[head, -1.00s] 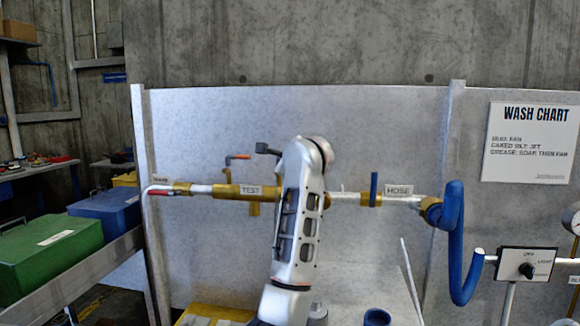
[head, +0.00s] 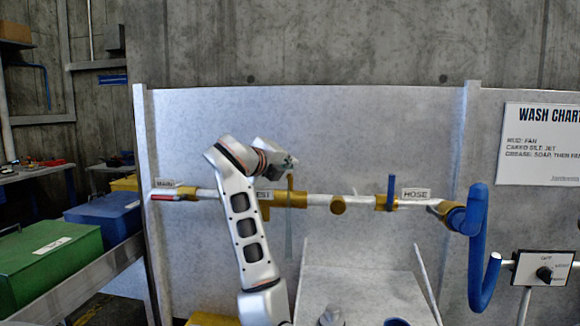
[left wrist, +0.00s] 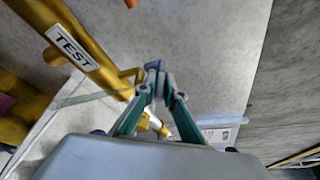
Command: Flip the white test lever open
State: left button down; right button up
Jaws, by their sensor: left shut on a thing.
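The brass test valve with its TEST label (left wrist: 72,46) runs diagonally at upper left of the left wrist view. In the head view the label (head: 262,195) is partly covered by my left arm. My left gripper (left wrist: 155,68) is shut beside a short brass stem on the pipe. The white test lever is mostly hidden at the fingertips, and its angle cannot be told. In the head view my left gripper (head: 290,163) is just above the pipe, its fingers hard to make out. A thin translucent streak (head: 289,230) hangs below the pipe there. My right gripper is out of view.
Right along the pipe are the blue hose lever (head: 391,192), the HOSE label (head: 415,193) and a blue hose (head: 478,245). Green (head: 45,258) and blue (head: 105,216) boxes are at left. The panel above the pipe is clear.

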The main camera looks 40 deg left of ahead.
pick_arm(q)
jog(key=shift+h, duration=0.4)
jog(key=c, duration=2.1)
grip_release()
jog(key=shift+c, duration=0.2)
jog(key=shift+s, duration=0.1)
jog(key=v, duration=0.8)
